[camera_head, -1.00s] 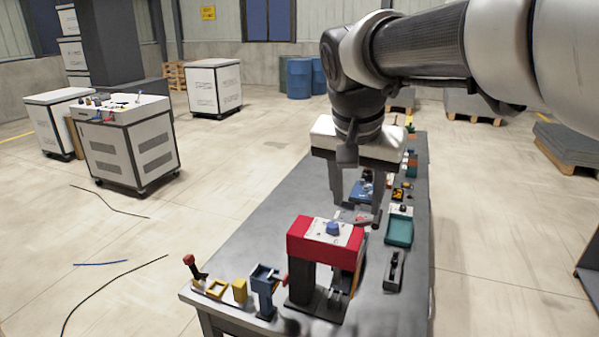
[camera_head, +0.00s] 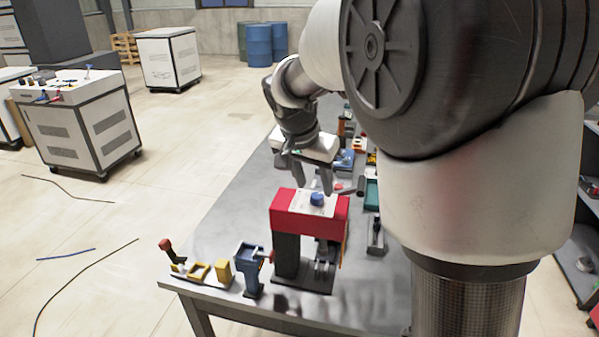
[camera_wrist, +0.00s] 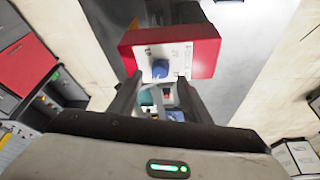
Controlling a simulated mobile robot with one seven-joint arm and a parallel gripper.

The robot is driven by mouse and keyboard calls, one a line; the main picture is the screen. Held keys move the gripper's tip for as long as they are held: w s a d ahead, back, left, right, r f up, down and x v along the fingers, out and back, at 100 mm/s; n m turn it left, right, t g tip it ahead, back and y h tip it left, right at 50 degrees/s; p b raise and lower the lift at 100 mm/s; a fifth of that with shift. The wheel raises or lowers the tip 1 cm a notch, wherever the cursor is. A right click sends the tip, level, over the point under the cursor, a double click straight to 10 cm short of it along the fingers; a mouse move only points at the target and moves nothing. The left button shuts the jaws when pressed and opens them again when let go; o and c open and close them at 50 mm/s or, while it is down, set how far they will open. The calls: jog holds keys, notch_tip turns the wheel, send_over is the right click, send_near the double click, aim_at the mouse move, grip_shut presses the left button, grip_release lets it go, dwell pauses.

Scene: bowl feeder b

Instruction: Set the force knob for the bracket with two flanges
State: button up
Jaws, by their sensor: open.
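The blue force knob (camera_head: 317,198) sits on a light plate on top of a red-headed press (camera_head: 284,201) standing on the grey table. In the wrist view the knob (camera_wrist: 160,69) shows on the plate, with small marks around it that I cannot read. My gripper (camera_head: 313,183) is open and empty, pointing down just behind and above the press head. In the wrist view my gripper (camera_wrist: 158,88) has its fingertips either side of the knob's line of sight, apart from it. I cannot make out a bracket with two flanges for certain.
The table's left side (camera_head: 240,205) is clear.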

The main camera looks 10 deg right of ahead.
aim_at(317, 195)
jog(key=shift+x, duration=1.9)
jog(key=c, duration=1)
jog(key=shift+c, duration=0.2)
